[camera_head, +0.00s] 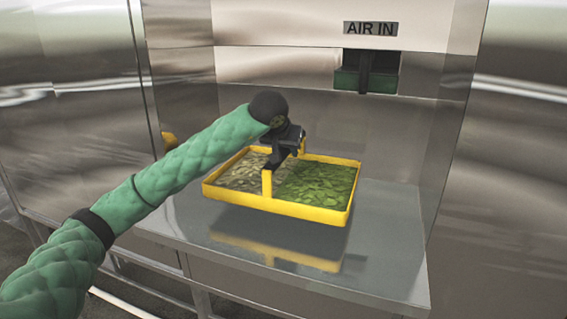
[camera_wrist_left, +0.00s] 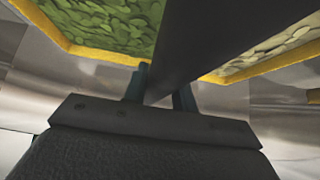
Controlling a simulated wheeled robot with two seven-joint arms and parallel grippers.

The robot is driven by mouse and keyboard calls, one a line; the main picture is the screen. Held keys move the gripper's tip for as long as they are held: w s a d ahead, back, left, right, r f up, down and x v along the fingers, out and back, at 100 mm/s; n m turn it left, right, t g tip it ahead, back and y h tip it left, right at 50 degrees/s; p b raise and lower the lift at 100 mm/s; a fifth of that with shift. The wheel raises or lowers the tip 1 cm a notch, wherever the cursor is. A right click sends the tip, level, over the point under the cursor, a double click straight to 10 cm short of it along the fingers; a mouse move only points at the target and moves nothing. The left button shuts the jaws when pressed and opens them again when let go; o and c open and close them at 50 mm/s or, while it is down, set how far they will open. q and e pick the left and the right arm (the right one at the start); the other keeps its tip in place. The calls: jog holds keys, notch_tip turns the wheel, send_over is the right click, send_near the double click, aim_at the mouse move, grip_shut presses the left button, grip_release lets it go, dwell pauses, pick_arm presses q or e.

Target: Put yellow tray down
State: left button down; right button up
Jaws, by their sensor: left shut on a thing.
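The yellow tray (camera_head: 290,208) is inside the steel chamber, above the metal shelf, with its reflection showing below it. A divider splits it: pale seeds or leaves (camera_head: 243,172) fill the left part and green ones (camera_head: 318,184) the right part. My left gripper (camera_head: 270,168) comes in from the left and is shut on the tray at its middle divider. In the left wrist view, the gripper's fingers (camera_wrist_left: 160,82) are at the tray, with its yellow rim (camera_wrist_left: 100,54) on both sides. The exact contact is partly hidden. My right gripper is not in view.
The shelf (camera_head: 380,255) is bare around the tray, with its front edge open. Steel walls stand left, right and behind. An "AIR IN" label (camera_head: 370,28) is above a dark green fitting (camera_head: 347,80) on the back wall. A small yellow object (camera_head: 169,140) shows behind my left arm.

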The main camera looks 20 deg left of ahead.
aim_at(283, 182)
pick_arm(q)
jog(key=shift+w+a+f, duration=0.3)
jog(key=shift+a+f, duration=0.1)
jog(key=shift+a, duration=0.25)
jog(key=shift+f, duration=0.7)
jog(key=shift+f+p, duration=0.4)
jog(key=shift+f, duration=0.85)
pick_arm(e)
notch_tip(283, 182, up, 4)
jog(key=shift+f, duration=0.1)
pick_arm(q)
jog(key=shift+f, duration=0.1)
jog(key=c, duration=1.1)
grip_release()
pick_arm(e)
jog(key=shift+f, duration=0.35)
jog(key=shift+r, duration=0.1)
